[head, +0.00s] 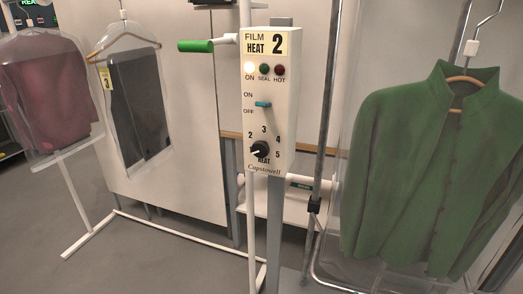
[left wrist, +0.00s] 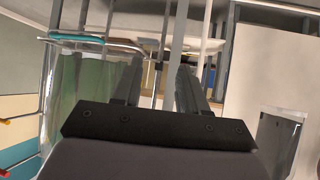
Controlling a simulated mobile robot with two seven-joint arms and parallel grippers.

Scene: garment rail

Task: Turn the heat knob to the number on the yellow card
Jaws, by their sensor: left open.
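The heat knob (head: 260,150) is a black dial low on the white control box (head: 285,100) in the head view. Its white mark points left, below the printed 2; the numbers 2 to 5 curve over it. The yellow card (head: 266,46) at the box's top reads "FILM HEAT 2". My left gripper (left wrist: 158,75) shows in the left wrist view, its two dark fingers apart with nothing seen between them. It is not in the head view, and the knob cannot be made out in the wrist view. My right gripper is in neither view.
A teal switch (head: 263,104) and three lamps sit above the knob; the ON lamp glows. A green-handled lever (head: 196,46) sticks out left. A green jacket (head: 430,170) hangs right. A bagged dark garment (head: 138,95) with a yellow 3 tag (head: 105,80) hangs left.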

